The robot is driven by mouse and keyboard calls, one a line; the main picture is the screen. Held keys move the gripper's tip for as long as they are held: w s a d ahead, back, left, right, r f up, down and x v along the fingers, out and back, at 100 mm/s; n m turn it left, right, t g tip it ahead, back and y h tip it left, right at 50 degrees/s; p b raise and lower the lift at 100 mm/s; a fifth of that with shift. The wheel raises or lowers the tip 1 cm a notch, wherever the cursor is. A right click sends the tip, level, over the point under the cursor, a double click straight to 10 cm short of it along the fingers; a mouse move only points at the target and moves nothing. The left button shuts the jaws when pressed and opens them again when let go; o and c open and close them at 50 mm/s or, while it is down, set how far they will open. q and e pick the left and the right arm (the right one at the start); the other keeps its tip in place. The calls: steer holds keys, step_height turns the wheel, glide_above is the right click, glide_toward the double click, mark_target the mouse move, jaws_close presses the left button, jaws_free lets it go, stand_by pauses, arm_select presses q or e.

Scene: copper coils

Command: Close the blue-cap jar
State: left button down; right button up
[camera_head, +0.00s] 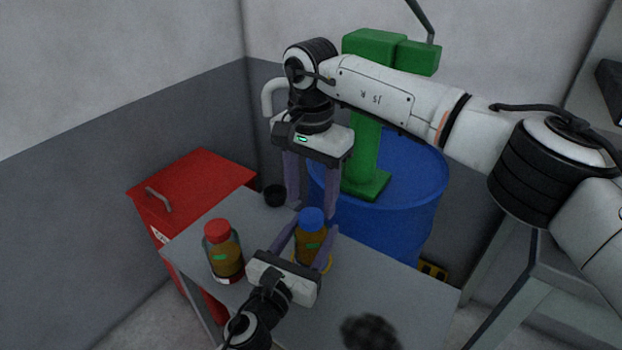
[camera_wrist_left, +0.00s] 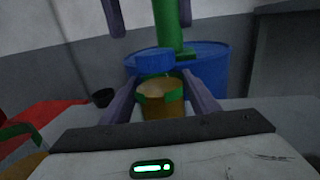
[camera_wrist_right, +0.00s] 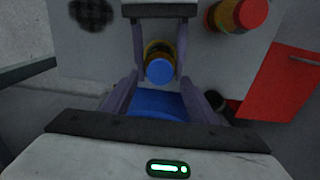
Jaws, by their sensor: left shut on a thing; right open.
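The blue-cap jar (camera_head: 312,246), amber with a green mark, stands on the grey table. My left gripper (camera_head: 306,236) is shut around its body from the front; the fingers flank it in the left wrist view. The blue cap (camera_head: 312,219) is over the jar. In the left wrist view the cap (camera_wrist_left: 154,61) appears above the jar's pale open mouth (camera_wrist_left: 160,88), so it does not look seated; I cannot tell whether they touch. My right gripper (camera_head: 311,209) points down from above, open, its fingers either side of the cap and apart from it.
A red-cap jar (camera_head: 223,252) stands left on the table (camera_head: 375,285). A small black cup (camera_head: 275,195) is at the back edge. A dark blurred object (camera_head: 369,332) is at the front right. A red cabinet (camera_head: 195,185) and blue barrel (camera_head: 410,185) with a green stand (camera_head: 364,150) are behind.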

mark_target(311, 215)
steer(key=shift+f, duration=2.05)
